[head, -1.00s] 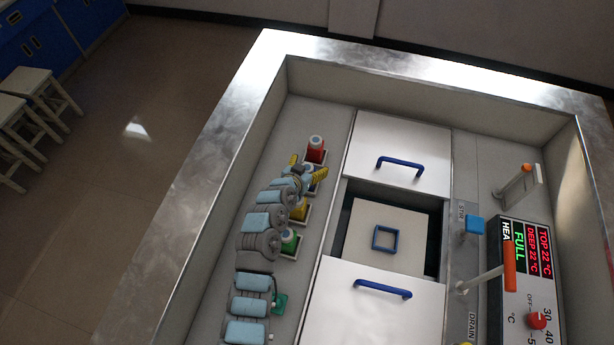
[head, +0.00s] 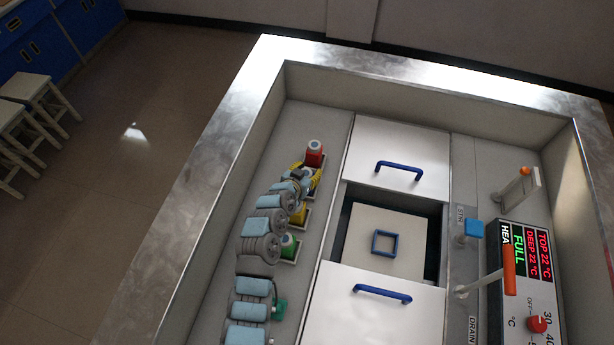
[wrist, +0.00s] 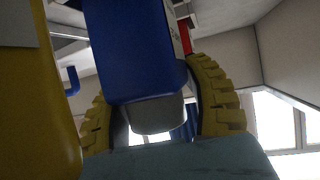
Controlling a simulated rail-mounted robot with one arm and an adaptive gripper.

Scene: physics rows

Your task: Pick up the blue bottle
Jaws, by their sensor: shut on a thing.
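The blue bottle (wrist: 138,45) is large in the wrist view, with its pale end toward the camera, between the yellow ridged fingers of my gripper (wrist: 157,108). My gripper is shut on it. In the head view my gripper (head: 306,177) is in the row of bottles, between the red bottle and the yellow bottle, and it hides most or all of the blue bottle there. I cannot tell whether the bottle is clear of its holder.
The red bottle (head: 315,153) stands behind my gripper. The yellow bottle (head: 298,214) and green bottle (head: 290,244) stand in front, close to my arm. To the right are panels with blue handles (head: 383,292), an open well and a control panel (head: 528,280).

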